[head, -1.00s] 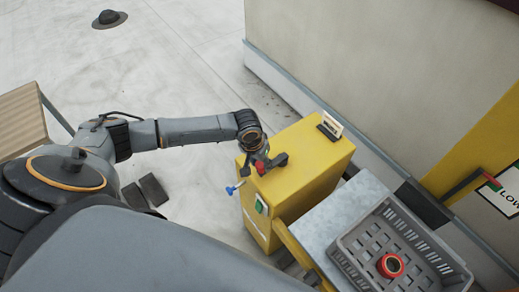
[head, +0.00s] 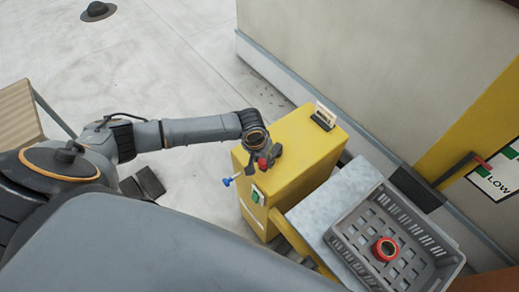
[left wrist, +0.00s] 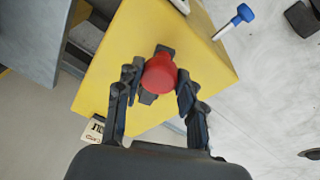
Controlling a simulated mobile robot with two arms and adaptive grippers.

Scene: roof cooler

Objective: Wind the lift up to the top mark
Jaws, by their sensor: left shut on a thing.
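The yellow winch box (head: 300,148) stands upright near the wall. Its crank has a dark arm (head: 277,150) and a red knob (head: 263,162) on top of the box. My left gripper (head: 262,155) reaches down over the box and is shut on the red knob. In the left wrist view the knob (left wrist: 160,74) sits between the two fingers of the gripper (left wrist: 157,88). The grey lift platform (head: 318,213) is right of the box and bears a grey crate (head: 345,246). A red-tipped pointer (head: 483,163) is beside a sign reading LOW (head: 500,183). My right gripper is not in view.
A blue-knobbed lever (head: 227,181) and a green switch (head: 257,196) are on the box's near side. A small card (head: 324,114) stands on its top. A red ring-shaped item (head: 386,249) lies in the crate. Open floor is to the left.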

